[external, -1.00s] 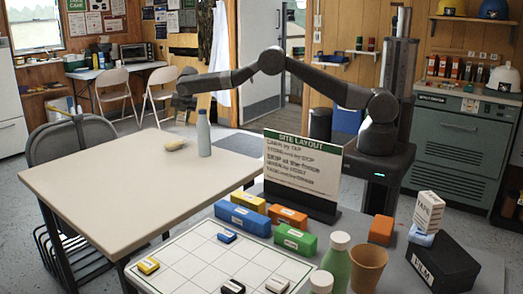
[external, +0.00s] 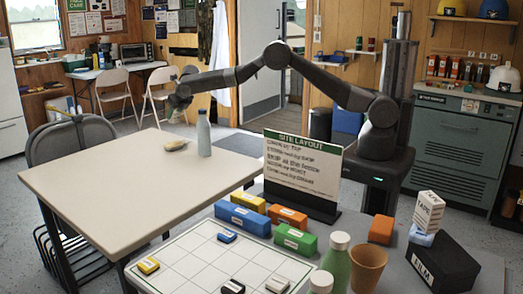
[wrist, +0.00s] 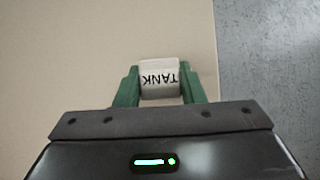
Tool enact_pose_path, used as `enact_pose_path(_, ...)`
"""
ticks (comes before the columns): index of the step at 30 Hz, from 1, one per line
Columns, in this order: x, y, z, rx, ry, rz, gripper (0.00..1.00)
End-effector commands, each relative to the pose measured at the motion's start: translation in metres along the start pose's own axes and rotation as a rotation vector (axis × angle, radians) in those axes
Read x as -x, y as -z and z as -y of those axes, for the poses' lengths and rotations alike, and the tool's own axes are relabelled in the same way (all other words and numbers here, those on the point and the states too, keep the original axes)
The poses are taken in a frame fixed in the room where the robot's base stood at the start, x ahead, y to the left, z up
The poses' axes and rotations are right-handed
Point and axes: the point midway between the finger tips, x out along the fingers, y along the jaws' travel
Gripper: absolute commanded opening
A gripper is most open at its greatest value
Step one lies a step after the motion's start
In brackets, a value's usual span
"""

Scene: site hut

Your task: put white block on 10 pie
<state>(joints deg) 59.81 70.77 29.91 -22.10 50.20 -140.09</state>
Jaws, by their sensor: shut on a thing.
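In the wrist view my gripper (wrist: 160,88) has its green fingers shut on a white block (wrist: 160,78) whose label reads TANK, upside down. In the external view my gripper (external: 176,103) is above the far end of the pale table; the held block is hard to make out there. A white gridded board (external: 190,262) lies at the front with a yellow, a blue, a black and another white block (external: 277,285) on it. I cannot make out anything marked as a 10 pie.
A bottle (external: 203,133) and a small tan item (external: 176,145) stand on the pale table (external: 120,185). A SITE LAYOUT sign (external: 300,168), coloured blocks, a green bottle (external: 338,265), a brown cup (external: 367,268) and a black FILM box (external: 442,262) crowd around the board.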

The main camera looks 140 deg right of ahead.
Motion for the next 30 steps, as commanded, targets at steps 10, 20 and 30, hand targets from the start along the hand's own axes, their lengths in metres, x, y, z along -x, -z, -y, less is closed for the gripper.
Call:
enact_pose_path(10,-0.039,0.028,0.0,0.0,0.001,-0.002,0.08)
enact_pose_path(20,-0.068,0.048,0.0,-0.001,0.001,-0.001,0.08)
enact_pose_path(30,-0.071,0.05,0.0,-0.002,0.001,-0.001,0.4)
